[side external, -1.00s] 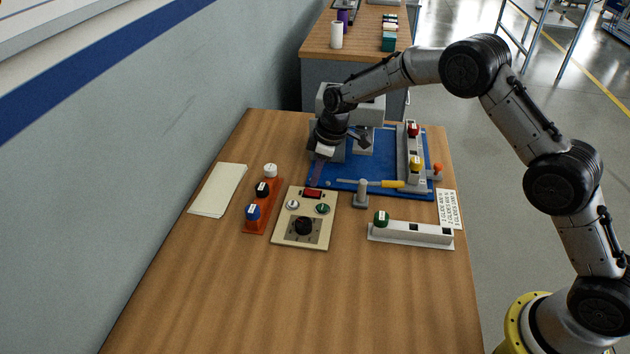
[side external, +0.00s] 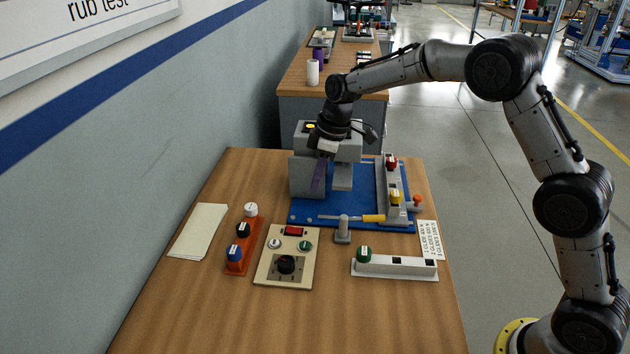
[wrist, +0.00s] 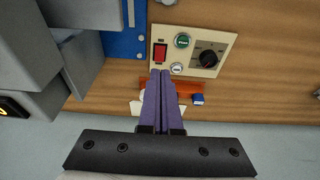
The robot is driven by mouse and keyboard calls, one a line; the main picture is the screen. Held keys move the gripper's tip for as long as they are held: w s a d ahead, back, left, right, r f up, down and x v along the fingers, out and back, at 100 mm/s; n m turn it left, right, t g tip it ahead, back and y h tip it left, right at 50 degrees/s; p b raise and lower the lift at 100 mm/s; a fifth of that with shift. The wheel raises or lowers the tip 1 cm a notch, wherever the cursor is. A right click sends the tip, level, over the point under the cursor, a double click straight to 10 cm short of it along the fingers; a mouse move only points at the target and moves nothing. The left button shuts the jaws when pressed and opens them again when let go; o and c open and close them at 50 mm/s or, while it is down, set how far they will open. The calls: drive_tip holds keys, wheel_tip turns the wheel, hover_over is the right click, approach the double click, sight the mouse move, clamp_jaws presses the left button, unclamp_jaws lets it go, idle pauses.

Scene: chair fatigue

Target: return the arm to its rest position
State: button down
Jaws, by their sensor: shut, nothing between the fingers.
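My gripper (side external: 318,187) hangs in front of the grey machine block on the blue base plate, above the bench. Its purple fingers point down and lie together with nothing between them. In the wrist view the closed fingertips (wrist: 160,74) appear over the edge of the beige control panel (wrist: 197,47), clear of it. My arm reaches in from the right, bent high at the elbow. No marker of a rest position is in view.
The grey machine (side external: 308,177) stands close beside my fingers on the blue plate (side external: 355,222). The bench's front is clear.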

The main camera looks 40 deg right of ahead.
drive_tip(key=s+d+r+t, duration=0.1)
drive_tip(key=s+r+t, duration=0.15)
drive_tip(key=r, duration=0.95)
drive_tip(key=s+d+r+m+t, duration=0.1)
drive_tip(key=s+r, duration=0.3)
drive_tip(key=s, duration=0.3)
drive_tip(key=s+d+r, duration=0.1)
drive_tip(key=s+r, duration=0.3)
drive_tip(key=s, duration=0.3)
drive_tip(key=s+d+f+m+t+h, duration=0.1)
drive_tip(key=s+d+m, duration=0.15)
drive_tip(key=s, duration=1.05)
drive_tip(key=s+f+m, duration=0.5)
drive_tip(key=s+f, duration=0.3)
drive_tip(key=shift+d+g+h, duration=0.35)
drive_tip(key=shift+d+h, duration=0.05)
